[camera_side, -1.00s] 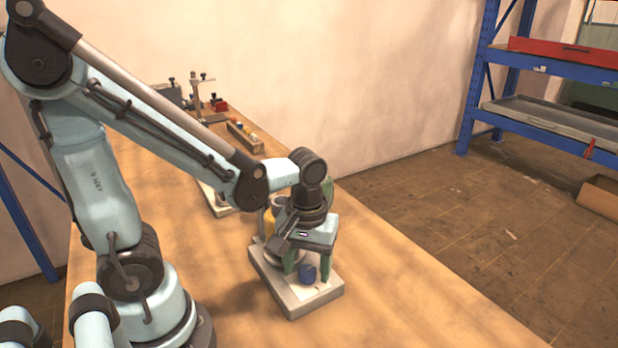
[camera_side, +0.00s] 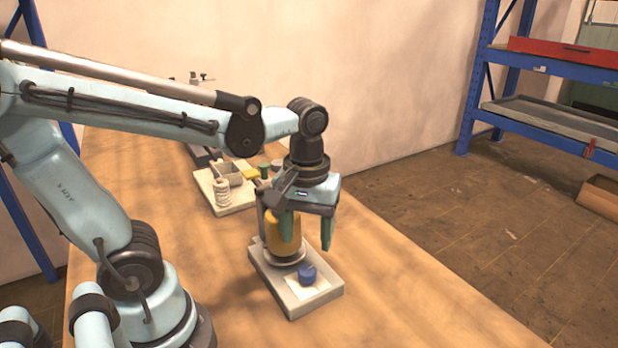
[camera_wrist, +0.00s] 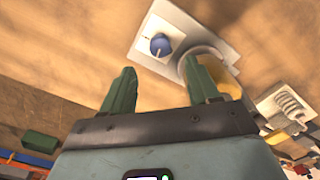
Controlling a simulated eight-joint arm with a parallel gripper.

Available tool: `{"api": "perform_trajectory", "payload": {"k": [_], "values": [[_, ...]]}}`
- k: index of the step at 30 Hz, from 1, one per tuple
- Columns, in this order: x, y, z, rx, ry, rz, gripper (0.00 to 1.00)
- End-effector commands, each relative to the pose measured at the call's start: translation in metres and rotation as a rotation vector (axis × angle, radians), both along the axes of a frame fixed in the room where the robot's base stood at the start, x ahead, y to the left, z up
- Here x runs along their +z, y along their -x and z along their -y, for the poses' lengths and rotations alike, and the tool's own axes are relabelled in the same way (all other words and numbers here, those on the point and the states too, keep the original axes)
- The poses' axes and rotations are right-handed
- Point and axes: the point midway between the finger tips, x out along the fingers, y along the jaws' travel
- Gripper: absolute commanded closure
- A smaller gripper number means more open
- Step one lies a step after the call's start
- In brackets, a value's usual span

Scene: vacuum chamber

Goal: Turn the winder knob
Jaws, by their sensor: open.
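The blue round knob (camera_side: 307,274) sits on a pale plate at the front end of a grey base (camera_side: 292,305). In the wrist view the knob (camera_wrist: 160,45) shows beyond my fingertips with a pale line across its top. My gripper (camera_side: 306,247) points down above the base, with its two green fingers apart and empty. It is higher than the knob and does not touch it. The wrist view shows the fingers (camera_wrist: 158,70) spread with nothing between them. A yellow cylinder (camera_side: 278,238) stands on the back of the same base, partly hidden by my gripper.
A second pale base with a white coil (camera_side: 222,192) and a small box stands farther back on the wooden table. The table in front and right of the grey base (camera_side: 420,305) is clear. A blue shelf rack (camera_side: 480,80) stands beyond the table at right.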

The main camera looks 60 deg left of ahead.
Motion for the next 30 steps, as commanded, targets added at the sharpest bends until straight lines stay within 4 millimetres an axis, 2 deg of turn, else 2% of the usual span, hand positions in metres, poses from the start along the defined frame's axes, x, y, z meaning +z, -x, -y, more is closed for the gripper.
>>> {"api": "perform_trajectory", "payload": {"k": [6, 12, 25, 30], "values": [[0.028, 0.000, 0.000, 0.000, 0.000, 0.000, 0.40], [0.042, 0.000, 0.000, 0.000, 0.000, 0.000, 0.40], [0.045, 0.000, 0.000, 0.007, 0.000, 0.000, 0.40], [0.043, 0.000, 0.000, 0.180, 0.000, 0.000, 0.40]]}}
